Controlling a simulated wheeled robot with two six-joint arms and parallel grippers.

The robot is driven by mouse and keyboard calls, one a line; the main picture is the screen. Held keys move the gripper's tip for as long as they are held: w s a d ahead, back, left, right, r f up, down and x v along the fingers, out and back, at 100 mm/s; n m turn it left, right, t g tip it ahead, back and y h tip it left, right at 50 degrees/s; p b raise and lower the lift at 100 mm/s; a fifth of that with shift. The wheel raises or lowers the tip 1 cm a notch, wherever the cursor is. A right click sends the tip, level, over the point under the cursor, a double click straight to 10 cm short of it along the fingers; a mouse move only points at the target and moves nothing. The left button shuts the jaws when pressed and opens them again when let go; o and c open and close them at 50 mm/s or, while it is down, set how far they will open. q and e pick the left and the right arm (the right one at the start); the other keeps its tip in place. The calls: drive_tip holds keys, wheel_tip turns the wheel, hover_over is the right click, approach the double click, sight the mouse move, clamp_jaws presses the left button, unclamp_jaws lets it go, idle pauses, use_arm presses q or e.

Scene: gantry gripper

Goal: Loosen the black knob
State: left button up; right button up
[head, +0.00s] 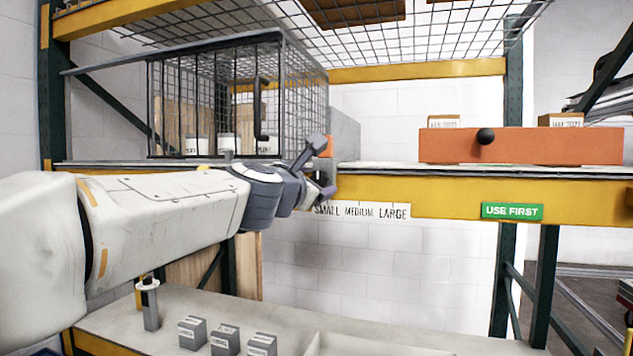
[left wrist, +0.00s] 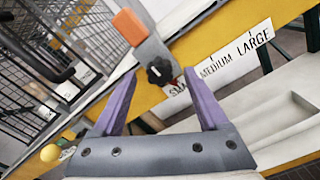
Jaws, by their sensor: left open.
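The black knob (left wrist: 159,70) is a small lobed hand knob on a grey bracket (left wrist: 150,48) at the yellow beam, left of the size label. My left gripper (left wrist: 158,78) is open, its two purple-grey fingers pointing toward the knob, which shows between the fingertips. I see no contact, and the remaining distance is hard to judge. In the head view my left gripper (head: 322,165) is at the beam's edge and largely hides the knob. My right gripper is not in view.
An orange block (left wrist: 130,27) tops the bracket. A wire cage (head: 215,95) with a black handle stands on the shelf at left. An orange drawer front (head: 550,146) with a black ball knob (head: 485,136) is at right. Small grey boxes (head: 225,340) stand on the lower shelf.

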use_arm(q)
drive_tip(key=v, duration=0.9)
drive_tip(key=shift+p, duration=0.35)
drive_tip(key=shift+f, duration=0.1)
